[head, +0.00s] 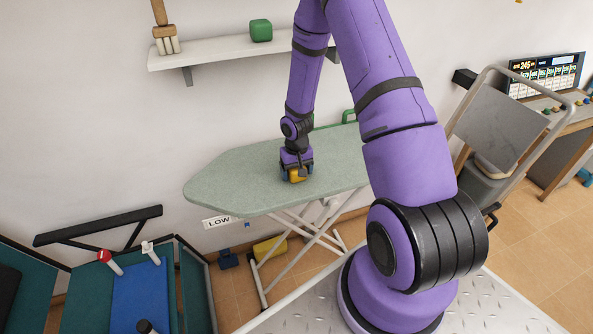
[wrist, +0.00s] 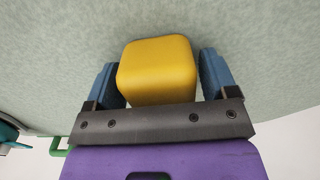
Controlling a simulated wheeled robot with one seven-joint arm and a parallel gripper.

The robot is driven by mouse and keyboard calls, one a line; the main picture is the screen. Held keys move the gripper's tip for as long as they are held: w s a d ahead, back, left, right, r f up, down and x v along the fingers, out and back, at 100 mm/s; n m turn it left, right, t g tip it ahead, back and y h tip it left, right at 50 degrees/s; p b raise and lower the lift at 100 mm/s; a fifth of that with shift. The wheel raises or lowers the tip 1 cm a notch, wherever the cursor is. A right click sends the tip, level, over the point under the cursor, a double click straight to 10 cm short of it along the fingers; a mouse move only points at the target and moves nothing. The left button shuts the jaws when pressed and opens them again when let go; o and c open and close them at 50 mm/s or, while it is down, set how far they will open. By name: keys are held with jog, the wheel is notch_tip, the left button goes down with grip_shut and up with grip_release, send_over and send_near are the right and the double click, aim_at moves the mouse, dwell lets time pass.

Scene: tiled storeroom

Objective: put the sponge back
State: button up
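A yellow rounded block (head: 297,174), which looks like the sponge, sits on the pale green ironing board (head: 235,180). In the wrist view the yellow block (wrist: 158,70) lies between the two blue fingers of my gripper (wrist: 160,78). A narrow gap shows between the block and the right finger; the left finger is close beside it. My gripper (head: 296,170) is open around the block, low over the board. The block's underside is hidden.
A wall shelf (head: 220,50) holds a green block (head: 260,30) and a brush (head: 165,35). A yellow item (head: 270,248) lies beneath the board. A teal bin with a blue panel (head: 140,295) stands left. A grey folding cart (head: 495,125) and desk stand right. The board's left part is clear.

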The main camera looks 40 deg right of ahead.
jog(key=shift+o, duration=0.5)
jog(key=shift+r, duration=0.1)
notch_tip(320, 180, up, 12)
jog(key=s+a+r+n+t+h, duration=0.1)
jog(key=s+a+r, duration=0.2)
jog(key=r, duration=0.8)
jog(key=s+a+r+t, duration=0.1)
jog(key=s+a+r, duration=0.25)
jog(key=r, duration=0.75)
jog(key=s+a+r+t, duration=0.1)
jog(key=s+a+r, duration=0.1)
jog(key=s+r, duration=0.2)
jog(key=s+a+r+n+t, duration=0.1)
jog(key=s+r, duration=0.3)
jog(key=s, duration=0.5)
jog(key=s+a+r+n+t+y, duration=0.1)
jog(key=s+a+r, duration=0.2)
jog(key=s, duration=0.4)
jog(key=shift+a+r, duration=0.35)
jog(key=shift+r, duration=0.25)
